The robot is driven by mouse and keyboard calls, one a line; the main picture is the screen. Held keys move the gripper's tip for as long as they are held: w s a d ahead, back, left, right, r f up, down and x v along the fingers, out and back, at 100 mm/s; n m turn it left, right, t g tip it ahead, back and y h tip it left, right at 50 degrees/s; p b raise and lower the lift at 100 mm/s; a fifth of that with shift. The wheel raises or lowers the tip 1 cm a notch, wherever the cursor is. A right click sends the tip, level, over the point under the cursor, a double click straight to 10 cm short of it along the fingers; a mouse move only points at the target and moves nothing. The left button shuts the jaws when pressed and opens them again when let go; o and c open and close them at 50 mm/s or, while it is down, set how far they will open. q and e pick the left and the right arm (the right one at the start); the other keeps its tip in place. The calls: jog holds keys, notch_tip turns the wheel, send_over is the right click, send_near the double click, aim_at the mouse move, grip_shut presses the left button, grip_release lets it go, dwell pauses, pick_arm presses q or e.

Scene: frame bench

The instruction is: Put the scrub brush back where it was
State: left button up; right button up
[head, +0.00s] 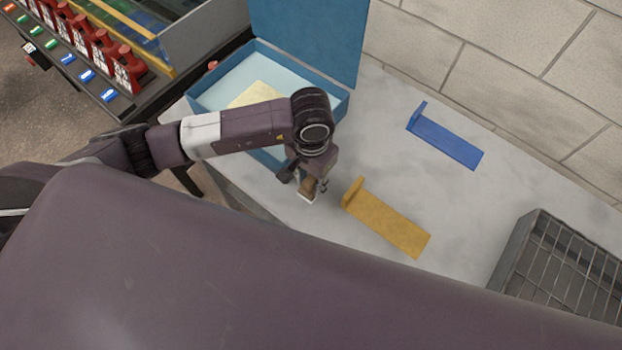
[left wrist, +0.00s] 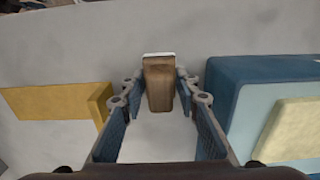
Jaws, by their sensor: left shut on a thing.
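The scrub brush (head: 308,188), a brown wooden block with a white edge, is between the fingers of my left gripper (head: 304,183). In the left wrist view the brush (left wrist: 158,84) stands lengthwise between the fingertips of the left gripper (left wrist: 160,92), which is shut on it. The gripper is over the pale bench, between the blue box and the yellow bracket. I cannot tell whether the brush touches the bench. A yellow L-shaped bracket (head: 390,224) lies just right of the gripper. A blue L-shaped bracket (head: 446,142) lies farther back. My right gripper is not in view.
An open blue box (head: 342,106) with a raised lid (head: 310,38) holds a pale yellow block (head: 257,94). A grey wire basket (head: 560,262) stands at right. A rack with several red items (head: 104,55) is at upper left. A block wall (head: 490,45) runs behind; bench between the brackets is clear.

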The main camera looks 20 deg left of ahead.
aim_at(311, 179)
pick_arm(q)
jog(key=shift+f, duration=0.15)
jog(key=o, duration=1.1)
jog(key=shift+o, duration=0.2)
jog(key=shift+r, duration=0.35)
notch_tip(311, 179, up, 11)
jog(key=b, duration=0.4)
jog(key=shift+r, duration=0.35)
